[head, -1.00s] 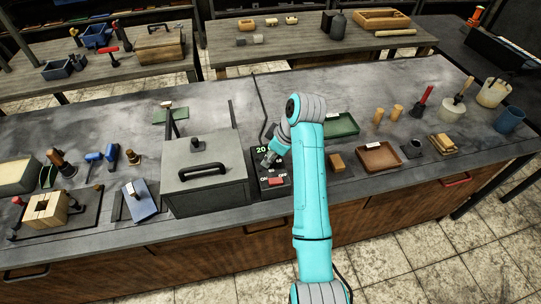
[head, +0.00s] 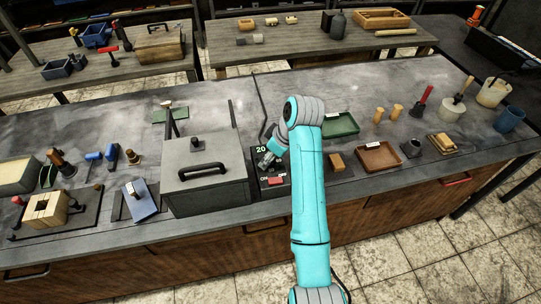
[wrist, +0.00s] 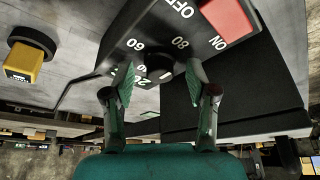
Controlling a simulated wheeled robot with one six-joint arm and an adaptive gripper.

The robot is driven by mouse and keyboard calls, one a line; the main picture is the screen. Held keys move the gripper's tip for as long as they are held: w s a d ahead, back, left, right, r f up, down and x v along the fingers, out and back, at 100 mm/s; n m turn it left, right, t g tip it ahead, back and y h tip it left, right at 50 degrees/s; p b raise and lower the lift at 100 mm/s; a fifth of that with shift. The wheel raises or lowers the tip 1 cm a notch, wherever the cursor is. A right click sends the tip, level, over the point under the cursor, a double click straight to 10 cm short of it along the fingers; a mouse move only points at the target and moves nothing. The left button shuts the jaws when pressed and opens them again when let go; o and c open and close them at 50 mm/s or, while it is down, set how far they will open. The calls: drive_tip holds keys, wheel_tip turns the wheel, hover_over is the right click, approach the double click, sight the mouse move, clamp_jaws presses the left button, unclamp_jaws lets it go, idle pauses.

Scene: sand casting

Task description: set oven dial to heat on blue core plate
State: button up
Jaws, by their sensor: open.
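My gripper (wrist: 157,84) is open, with one green-padded finger on each side of the dial; contact cannot be told.
A red switch (wrist: 226,16) is beside the dial on the control box. A green tray (head: 340,124) and a brown tray (head: 380,157) lie right of my arm. A wooden core box (head: 45,210) and several hand tools are at the left.

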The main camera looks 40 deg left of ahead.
drive_tip(key=shift+r, duration=0.1)
drive_tip(key=v, duration=0.7)
drive_tip(key=shift+d, duration=0.15)
idle(0.4)
